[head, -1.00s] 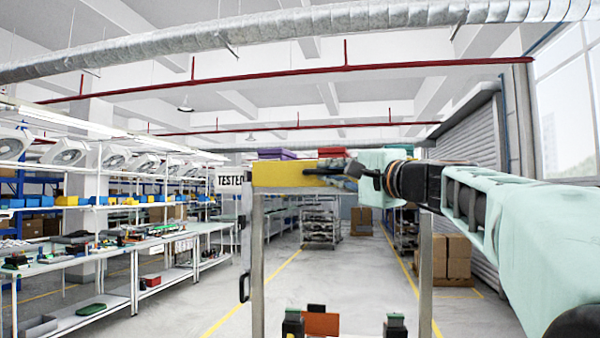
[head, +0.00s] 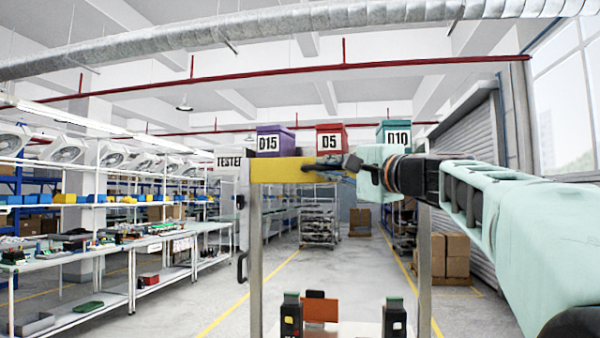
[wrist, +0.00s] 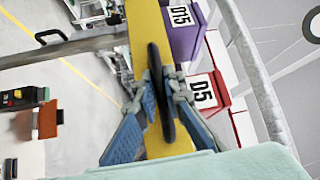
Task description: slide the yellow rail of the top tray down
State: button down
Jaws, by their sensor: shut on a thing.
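The yellow rail (head: 275,170) runs level across the front of the tester frame in the head view. In the wrist view it runs top to bottom (wrist: 148,60). My gripper (head: 340,166) is at the rail's right part. In the wrist view my gripper (wrist: 163,95) has its blue fingers closed on a long black handle (wrist: 156,70) that lies along the rail. Behind the rail stand a purple bin D15 (head: 274,142), a red bin D5 (head: 331,139) and a teal bin D10 (head: 393,133). My wrist hides the rail's right end.
A metal post (head: 255,265) stands under the rail's left end, with a black handle (head: 242,267) beside it. Dark breaker-like units (head: 291,316) and an orange panel (head: 320,309) stand low inside the frame. Benches line the left side. Brown boxes (head: 457,255) stand at the back right.

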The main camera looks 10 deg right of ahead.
jog(key=shift+w+f, duration=0.1)
jog(key=shift+f, duration=0.35)
jog(key=c, duration=2)
grip_release()
jog(key=shift+r, duration=0.1)
jog(key=shift+r, duration=0.2)
